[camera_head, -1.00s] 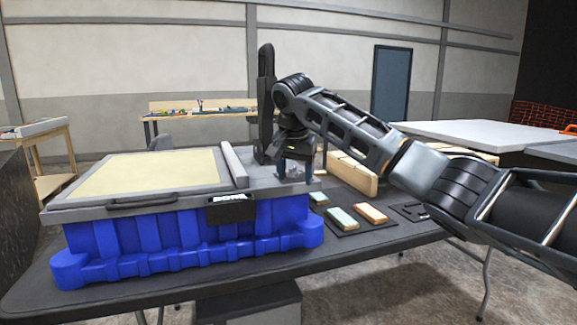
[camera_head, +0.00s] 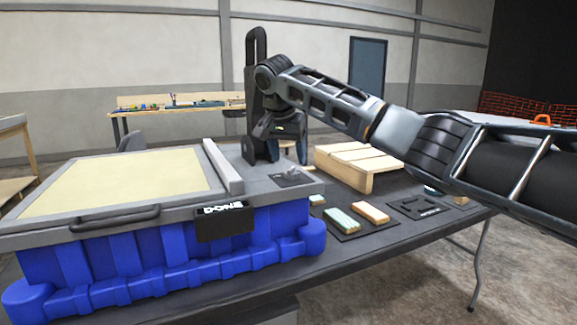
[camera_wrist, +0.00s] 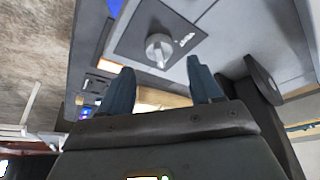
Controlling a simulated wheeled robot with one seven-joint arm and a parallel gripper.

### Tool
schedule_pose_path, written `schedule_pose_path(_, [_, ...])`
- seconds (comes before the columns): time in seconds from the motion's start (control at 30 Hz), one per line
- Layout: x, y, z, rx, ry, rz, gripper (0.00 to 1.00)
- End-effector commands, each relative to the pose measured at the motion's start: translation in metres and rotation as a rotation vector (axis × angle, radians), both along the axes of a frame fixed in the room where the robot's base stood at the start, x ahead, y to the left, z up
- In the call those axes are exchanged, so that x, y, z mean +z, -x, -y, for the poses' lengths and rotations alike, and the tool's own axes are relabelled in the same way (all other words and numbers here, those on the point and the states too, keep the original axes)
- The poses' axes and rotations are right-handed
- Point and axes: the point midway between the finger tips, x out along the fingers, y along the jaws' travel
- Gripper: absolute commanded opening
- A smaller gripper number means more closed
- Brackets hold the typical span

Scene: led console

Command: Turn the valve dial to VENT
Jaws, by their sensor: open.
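The valve dial (camera_wrist: 160,50) is a round, light grey knob with a raised grip on a dark square plate, in the upper middle of the wrist view. In the head view the dial plate (camera_head: 291,178) lies at the right end of the console (camera_head: 120,228), which has a blue base and a grey top. My gripper (camera_wrist: 161,82) is open and empty, its two dark blue fingers apart from the dial. In the head view my gripper (camera_head: 280,150) is above and behind the plate.
A grey bar (camera_head: 222,167) stands on the console left of the dial. A dark upright post (camera_head: 256,80) rises behind it. Green (camera_head: 341,220) and orange (camera_head: 371,213) blocks lie on a dark mat to the right. A wooden box (camera_head: 360,165) stands behind them.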

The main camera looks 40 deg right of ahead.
Motion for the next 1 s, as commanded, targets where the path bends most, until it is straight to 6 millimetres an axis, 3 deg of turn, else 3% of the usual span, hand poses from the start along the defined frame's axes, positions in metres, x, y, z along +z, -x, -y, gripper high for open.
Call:
schedule_pose_path(0.3, [-0.035,-0.007,0.013,0.0,0.0,-0.001,0.64])
schedule_pose_path(0.63, [-0.039,-0.008,0.014,0.0,0.0,0.001,0.64])
schedule_pose_path(1.0, [-0.039,-0.008,0.014,0.0,0.0,0.001,0.3])
